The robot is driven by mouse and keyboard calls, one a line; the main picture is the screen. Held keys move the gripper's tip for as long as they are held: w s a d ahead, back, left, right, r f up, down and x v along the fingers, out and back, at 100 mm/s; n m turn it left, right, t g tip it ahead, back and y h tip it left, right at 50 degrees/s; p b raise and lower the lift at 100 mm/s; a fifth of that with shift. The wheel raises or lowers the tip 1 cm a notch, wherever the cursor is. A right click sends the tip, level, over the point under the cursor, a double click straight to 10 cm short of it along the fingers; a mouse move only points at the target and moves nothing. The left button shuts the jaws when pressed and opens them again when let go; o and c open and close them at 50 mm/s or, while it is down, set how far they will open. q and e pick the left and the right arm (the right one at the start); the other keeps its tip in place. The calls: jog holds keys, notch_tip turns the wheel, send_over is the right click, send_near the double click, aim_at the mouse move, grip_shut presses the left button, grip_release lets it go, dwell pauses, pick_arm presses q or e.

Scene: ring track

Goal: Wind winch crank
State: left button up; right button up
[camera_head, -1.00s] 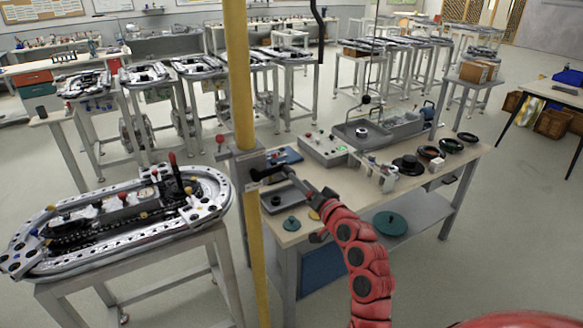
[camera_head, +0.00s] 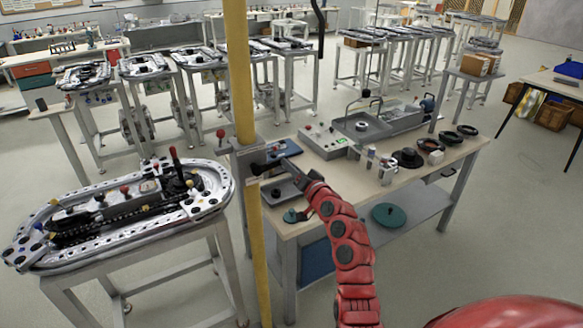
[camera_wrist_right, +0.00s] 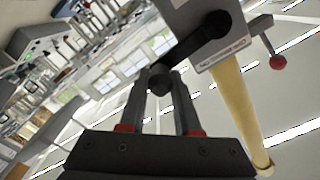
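The winch is a grey box (camera_head: 246,158) on a yellow post (camera_head: 242,75). In the right wrist view the winch box (camera_wrist_right: 205,20) shows a label and a black crank arm (camera_wrist_right: 192,44) slanting down left to a dark round knob (camera_wrist_right: 160,80). My right gripper (camera_wrist_right: 160,84) has its two fingers on either side of this knob, seemingly closed against it. In the head view my right gripper (camera_head: 286,164) reaches the crank beside the post; the crank is small and partly hidden there. My left gripper is in neither view.
A red-knobbed lever (camera_wrist_right: 276,60) sticks out from the winch box. A workbench (camera_head: 400,185) with a control box (camera_head: 325,140) and black rings stands right of the post. An oval track on a stand (camera_head: 120,215) is at left.

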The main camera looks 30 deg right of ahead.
grip_shut()
dwell(1.0)
